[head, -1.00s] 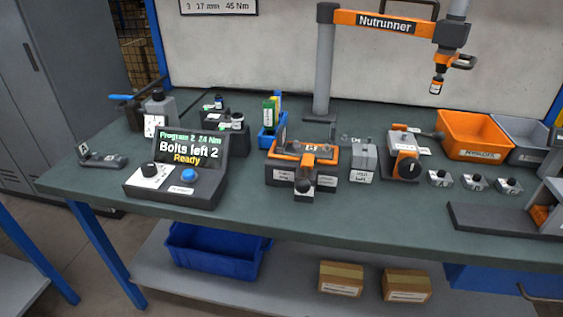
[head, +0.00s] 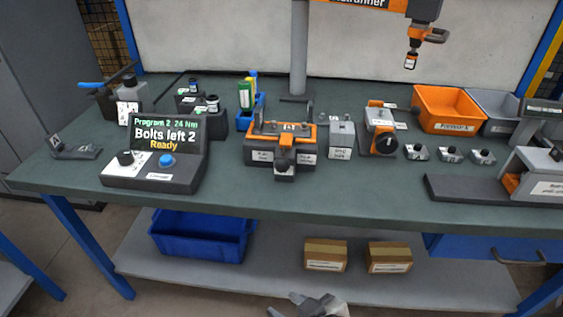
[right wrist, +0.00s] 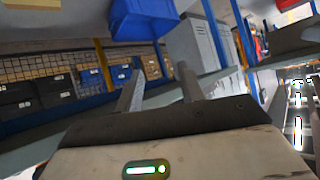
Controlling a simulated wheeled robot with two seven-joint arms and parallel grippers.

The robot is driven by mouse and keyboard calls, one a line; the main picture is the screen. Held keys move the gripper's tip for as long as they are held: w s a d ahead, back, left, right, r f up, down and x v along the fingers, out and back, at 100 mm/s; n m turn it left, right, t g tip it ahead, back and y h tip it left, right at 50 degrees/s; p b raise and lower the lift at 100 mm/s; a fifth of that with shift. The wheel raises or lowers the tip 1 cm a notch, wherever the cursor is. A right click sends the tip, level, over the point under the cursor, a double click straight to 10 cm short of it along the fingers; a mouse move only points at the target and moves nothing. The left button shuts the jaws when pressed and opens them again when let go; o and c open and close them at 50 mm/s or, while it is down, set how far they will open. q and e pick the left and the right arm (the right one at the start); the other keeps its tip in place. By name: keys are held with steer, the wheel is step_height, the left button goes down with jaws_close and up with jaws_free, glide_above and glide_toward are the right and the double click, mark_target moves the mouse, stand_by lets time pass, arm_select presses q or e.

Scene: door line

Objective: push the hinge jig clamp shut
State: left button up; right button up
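The hinge jig (head: 262,155) is a dark block with an orange frame on top, standing near the middle of the bench. Its clamp (head: 284,152) has an orange arm ending in a black knob that points to the bench's front edge. I cannot tell from here how far the clamp is closed. My right gripper (head: 310,303) shows partly at the bottom edge of the head view, below and in front of the bench. In the right wrist view its two fingers (right wrist: 158,88) are apart with nothing between them. My left gripper is not in view.
A control box (head: 152,172) reading "Bolts left 2, Ready" stands left of the jig. The nutrunner (head: 411,50) hangs above. The bench top (head: 240,198) before the jig is clear.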

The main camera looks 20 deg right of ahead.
steer(key=shift+r, duration=0.15)
steer(key=c, duration=0.6)
steer(key=w+d+r+n, duration=0.1)
steer(key=r+n, duration=0.2)
steer(key=w+d+r+n+t+h+p, duration=0.1)
steer(key=r+n, duration=0.2)
steer(key=w+d+r+n+t+h+p, duration=0.1)
steer(key=r+n, duration=0.2)
steer(key=shift+r, duration=0.2)
jaws_close()
step_height(320, 180, up, 9)
steer(key=w+d+n+t+p, duration=0.1)
steer(key=n+t, duration=0.3)
steer(key=n, duration=0.2)
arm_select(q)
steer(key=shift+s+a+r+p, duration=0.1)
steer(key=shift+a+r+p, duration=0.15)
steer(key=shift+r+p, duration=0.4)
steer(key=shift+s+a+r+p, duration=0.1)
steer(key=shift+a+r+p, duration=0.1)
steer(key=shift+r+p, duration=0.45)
arm_select(e)
steer(key=w+d+f, duration=0.2)
steer(key=w, duration=1)
steer(key=shift+w+d+h, duration=0.3)
steer(key=shift+w+h, duration=0.1)
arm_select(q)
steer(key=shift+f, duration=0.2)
arm_select(e)
steer(key=shift+r, duration=0.1)
